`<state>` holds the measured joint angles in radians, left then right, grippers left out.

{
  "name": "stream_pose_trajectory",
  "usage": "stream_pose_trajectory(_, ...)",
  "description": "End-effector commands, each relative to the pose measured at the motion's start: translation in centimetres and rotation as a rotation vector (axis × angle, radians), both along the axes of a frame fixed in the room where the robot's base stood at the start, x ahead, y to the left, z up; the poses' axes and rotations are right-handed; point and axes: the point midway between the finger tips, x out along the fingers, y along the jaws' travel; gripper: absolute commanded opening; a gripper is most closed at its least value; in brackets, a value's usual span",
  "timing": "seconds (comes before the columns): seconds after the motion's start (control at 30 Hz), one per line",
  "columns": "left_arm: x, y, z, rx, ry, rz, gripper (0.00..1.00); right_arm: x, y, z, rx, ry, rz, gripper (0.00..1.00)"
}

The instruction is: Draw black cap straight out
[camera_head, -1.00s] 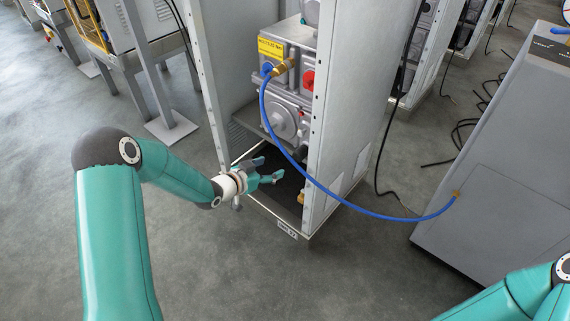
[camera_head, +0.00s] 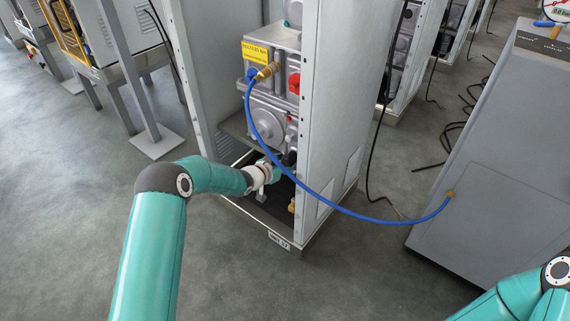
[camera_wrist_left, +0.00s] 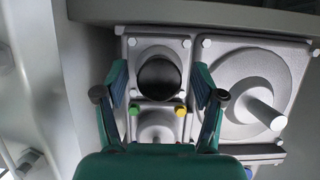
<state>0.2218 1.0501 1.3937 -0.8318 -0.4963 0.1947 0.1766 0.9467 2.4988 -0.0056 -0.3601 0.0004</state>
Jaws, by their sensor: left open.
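The black cap (camera_wrist_left: 159,78) shows in the left wrist view as a dark round end on a square grey flange of the dispenser's metal unit. My left gripper (camera_wrist_left: 162,82) is open, one finger to each side of the cap. I see room between the fingers and the cap, and cannot tell how far forward the tips reach. In the head view my left gripper (camera_head: 279,166) is inside the lower part of the grey cabinet, by the unit (camera_head: 265,125). There the cap is hard to make out behind the gripper. My right gripper is out of view.
A blue hose (camera_head: 330,203) loops from the unit's brass fitting, past the cabinet's front post, to the grey box (camera_head: 500,150) on the right. In the wrist view a round cover with a shaft (camera_wrist_left: 262,112) lies right of the cap. A green button (camera_wrist_left: 134,109) and a yellow one are below.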

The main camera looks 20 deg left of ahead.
Motion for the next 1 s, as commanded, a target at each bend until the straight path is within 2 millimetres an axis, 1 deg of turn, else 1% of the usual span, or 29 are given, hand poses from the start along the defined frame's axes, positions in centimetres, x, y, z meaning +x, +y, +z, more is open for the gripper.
stream_pose_trajectory(0.3, 0.17, -0.04, -0.04, 0.000, 0.000, 0.000, 0.69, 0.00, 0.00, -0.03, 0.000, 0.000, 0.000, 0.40)
stream_pose_trajectory(0.57, 0.15, 0.00, -0.04, 0.000, 0.000, 0.001, 0.26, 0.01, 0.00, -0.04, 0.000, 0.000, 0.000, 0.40)
stream_pose_trajectory(0.6, 0.16, 0.01, -0.04, 0.000, 0.000, 0.001, 0.19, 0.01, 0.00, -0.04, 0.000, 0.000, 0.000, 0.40)
stream_pose_trajectory(0.67, 0.15, 0.01, -0.04, 0.000, 0.000, 0.001, 0.09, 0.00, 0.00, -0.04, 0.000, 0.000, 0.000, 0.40)
stream_pose_trajectory(0.7, 0.15, 0.01, -0.04, 0.000, 0.000, 0.001, 0.06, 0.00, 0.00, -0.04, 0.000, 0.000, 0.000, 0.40)
stream_pose_trajectory(0.87, -0.05, 0.13, -0.04, 0.000, 0.000, 0.001, 0.06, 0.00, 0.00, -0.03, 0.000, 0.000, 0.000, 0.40)
stream_pose_trajectory(1.0, -0.64, 0.35, -0.07, 0.001, 0.001, 0.001, 0.06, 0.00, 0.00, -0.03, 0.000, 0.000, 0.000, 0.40)
